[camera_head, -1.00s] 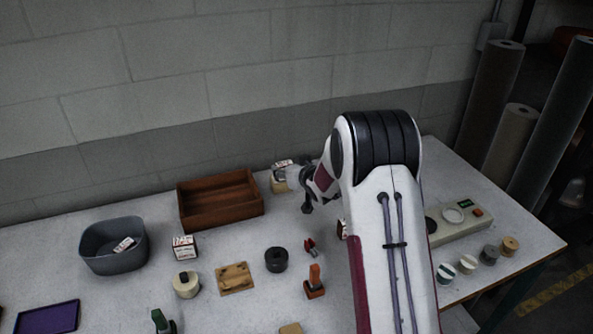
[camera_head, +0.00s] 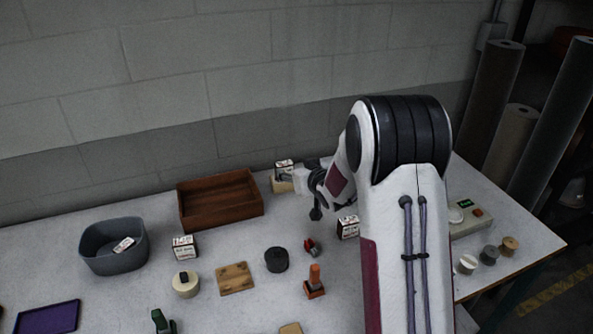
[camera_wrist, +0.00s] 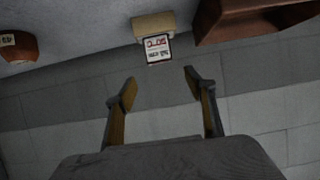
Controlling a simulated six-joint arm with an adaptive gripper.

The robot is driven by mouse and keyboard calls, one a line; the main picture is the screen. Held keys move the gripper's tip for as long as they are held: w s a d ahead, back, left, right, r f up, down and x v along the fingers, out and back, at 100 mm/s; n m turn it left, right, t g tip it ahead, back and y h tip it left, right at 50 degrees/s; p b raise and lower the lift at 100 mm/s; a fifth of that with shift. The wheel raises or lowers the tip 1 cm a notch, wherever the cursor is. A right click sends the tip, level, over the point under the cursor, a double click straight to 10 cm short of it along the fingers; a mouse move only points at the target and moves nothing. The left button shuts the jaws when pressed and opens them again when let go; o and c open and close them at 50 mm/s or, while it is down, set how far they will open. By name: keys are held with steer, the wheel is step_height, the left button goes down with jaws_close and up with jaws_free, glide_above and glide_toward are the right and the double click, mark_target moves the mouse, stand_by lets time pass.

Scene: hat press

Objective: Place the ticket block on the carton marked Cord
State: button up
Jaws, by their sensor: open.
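A tan block with a white, red-and-black printed card piece (camera_head: 284,167) on it stands at the back, right of the wooden tray. The wrist view shows the tan block (camera_wrist: 153,25) and its card piece (camera_wrist: 158,48) upside down, ahead of my fingertips. I cannot tell whether this is the ticket block. My gripper (camera_wrist: 161,87) is open and empty, apart from them. One white printed carton (camera_head: 185,246) stands left of centre; another (camera_head: 348,227) stands beside my arm. Their print is too small to read, so I cannot tell which says Cord.
A wooden tray (camera_head: 220,213) stands at the back. A grey tub (camera_head: 82,246) holds a small white printed piece (camera_head: 124,244). A black roll (camera_head: 276,260), a cream roll (camera_head: 186,290) and an orange stand (camera_head: 314,287) are in front. A reddish-brown pot (camera_wrist: 18,48) shows in the wrist view.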

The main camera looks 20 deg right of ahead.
stand_by(0.4)
steer(key=s+a+r+g+h, duration=0.1)
steer(key=s+a+r+g, duration=0.1)
steer(key=s+r, duration=0.6)
steer(key=s+a+r+g+h, duration=0.15)
steer(key=s+r, duration=0.35)
steer(key=s, duration=0.5)
steer(key=s+a+g+y, duration=0.1)
steer(key=s+a, duration=0.3)
steer(key=s, duration=1)
steer(key=s+a+g+y, duration=0.1)
steer(key=s+a, duration=0.3)
steer(key=s, duration=1.1)
steer(key=shift+s+f+g, duration=0.15)
steer(key=shift+s+g, duration=0.1)
steer(key=shift+g, duration=0.6)
